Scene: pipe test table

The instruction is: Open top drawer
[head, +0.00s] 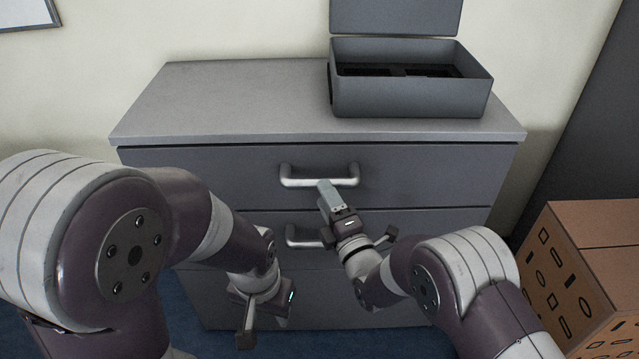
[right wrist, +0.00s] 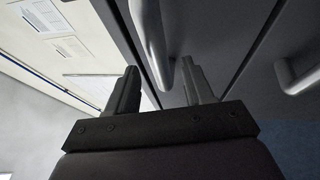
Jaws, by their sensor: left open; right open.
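A grey drawer cabinet has a top drawer (head: 230,178), which is shut, with a silver bar handle (head: 298,181) across its front. My right gripper (head: 327,190) is open, its fingertips at the middle of this handle. In the right wrist view the top drawer handle (right wrist: 152,38) lies between the two spread fingers of my right gripper (right wrist: 162,82); I cannot tell whether they touch it. My left gripper (head: 246,335) is open, hanging low in front of the lower drawers, away from the handles. The head view partly hides its fingers.
A second handle (head: 300,238) sits on the drawer below, close to my right gripper; it also shows in the right wrist view (right wrist: 298,78). An open grey box (head: 410,98) stands on the cabinet top (head: 230,100). A brown box (head: 585,270) stands on the right.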

